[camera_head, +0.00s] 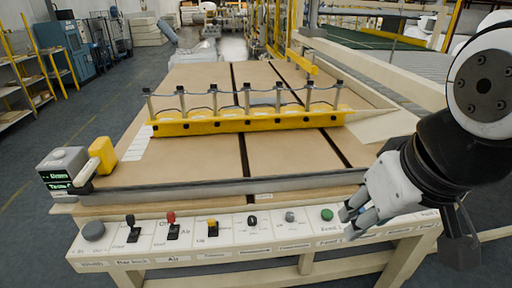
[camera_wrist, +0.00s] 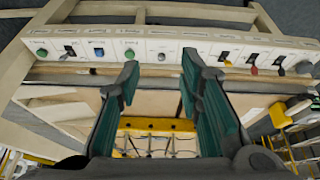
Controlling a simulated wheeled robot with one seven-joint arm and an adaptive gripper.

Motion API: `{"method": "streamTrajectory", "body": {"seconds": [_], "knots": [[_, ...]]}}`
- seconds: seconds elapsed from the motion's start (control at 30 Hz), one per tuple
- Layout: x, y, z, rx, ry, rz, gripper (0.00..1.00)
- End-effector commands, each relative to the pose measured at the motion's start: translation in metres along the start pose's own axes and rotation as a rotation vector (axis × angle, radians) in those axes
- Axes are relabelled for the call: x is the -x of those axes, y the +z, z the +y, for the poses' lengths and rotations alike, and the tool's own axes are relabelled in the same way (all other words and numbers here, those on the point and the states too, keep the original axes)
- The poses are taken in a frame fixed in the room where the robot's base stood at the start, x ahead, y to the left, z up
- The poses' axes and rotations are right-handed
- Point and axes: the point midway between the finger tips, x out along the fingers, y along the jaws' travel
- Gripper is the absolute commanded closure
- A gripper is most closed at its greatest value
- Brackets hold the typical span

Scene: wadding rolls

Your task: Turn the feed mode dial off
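A white control panel (camera_head: 190,240) runs along the table's front edge. The label text is too small to tell for certain which control is the feed mode dial. A black dial (camera_head: 252,220), a grey knob (camera_head: 290,216) and a green button (camera_head: 327,214) sit right of its middle. My gripper (camera_head: 352,214) hovers by the panel's right part, just right of the green button, hiding controls there. In the wrist view, my gripper (camera_wrist: 158,72) is open and empty, fingers apart. The grey knob (camera_wrist: 161,56) shows between the fingers, and a blue control (camera_wrist: 98,53) lies to their left.
Black (camera_head: 132,230), red (camera_head: 172,222) and yellow (camera_head: 212,226) levers and a grey round knob (camera_head: 93,231) fill the panel's left part. A yellow bar (camera_head: 240,122) with posts crosses the table. A display box (camera_head: 62,170) stands at the left corner.

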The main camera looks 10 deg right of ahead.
Motion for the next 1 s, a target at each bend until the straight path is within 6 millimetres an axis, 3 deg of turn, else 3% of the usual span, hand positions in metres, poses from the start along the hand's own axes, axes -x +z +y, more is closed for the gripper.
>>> {"method": "streamTrajectory", "body": {"seconds": [0.17, 0.37, 0.57, 0.7, 0.9, 1.0], "knots": [[-0.025, -0.042, 0.002, 0.126, 0.019, -0.067, 0.53], [-0.071, -0.098, 0.003, 0.315, 0.015, -0.156, 0.53], [-0.133, -0.149, 0.002, 0.503, -0.022, -0.237, 0.53], [-0.186, -0.178, 0.001, 0.627, -0.068, -0.287, 0.53], [-0.262, -0.205, -0.001, 0.781, -0.145, -0.338, 0.53], [-0.288, -0.213, -0.002, 0.831, -0.176, -0.350, 0.53]]}}
